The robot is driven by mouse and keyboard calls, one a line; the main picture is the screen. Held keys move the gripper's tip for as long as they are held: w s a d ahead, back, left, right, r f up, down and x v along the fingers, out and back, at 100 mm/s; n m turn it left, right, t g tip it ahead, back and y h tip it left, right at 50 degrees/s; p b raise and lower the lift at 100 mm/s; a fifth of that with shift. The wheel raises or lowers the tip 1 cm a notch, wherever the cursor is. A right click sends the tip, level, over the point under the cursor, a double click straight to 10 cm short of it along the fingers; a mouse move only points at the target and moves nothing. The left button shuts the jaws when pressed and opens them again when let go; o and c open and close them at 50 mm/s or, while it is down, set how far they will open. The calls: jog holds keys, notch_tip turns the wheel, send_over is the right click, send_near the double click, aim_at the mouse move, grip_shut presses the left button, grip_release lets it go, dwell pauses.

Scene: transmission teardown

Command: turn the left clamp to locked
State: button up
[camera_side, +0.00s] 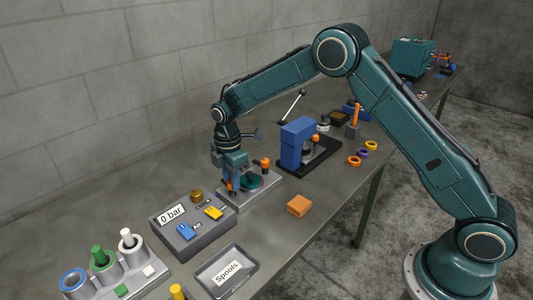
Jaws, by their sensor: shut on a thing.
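A grey fixture plate (262,193) lies on the bench with a dark green round part (253,181) on it. My gripper (232,184) points straight down at the plate's left end and is shut on the left clamp (229,185). Only a little of that clamp's orange shows between and beside my fingers, so its turn angle cannot be told. The other clamp, also orange (265,163), stands upright and free at the far right of the round part.
A grey box marked "0 bar" (190,243) stands close in front-left of the plate. A blue press (297,140) on a black base is to the right. An orange block (299,205) and a "Spools" tray (250,264) lie nearer. Bare bench is at the back left.

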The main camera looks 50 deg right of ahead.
jog(key=m, duration=0.8)
jog(key=shift+m, duration=0.3)
jog(key=m, duration=0.4)
jog(key=shift+m, duration=2)
jog(key=o, duration=1)
jog(key=shift+r, duration=0.1)
notch_tip(320, 180, up, 14)
jog(key=shift+f, duration=0.15)
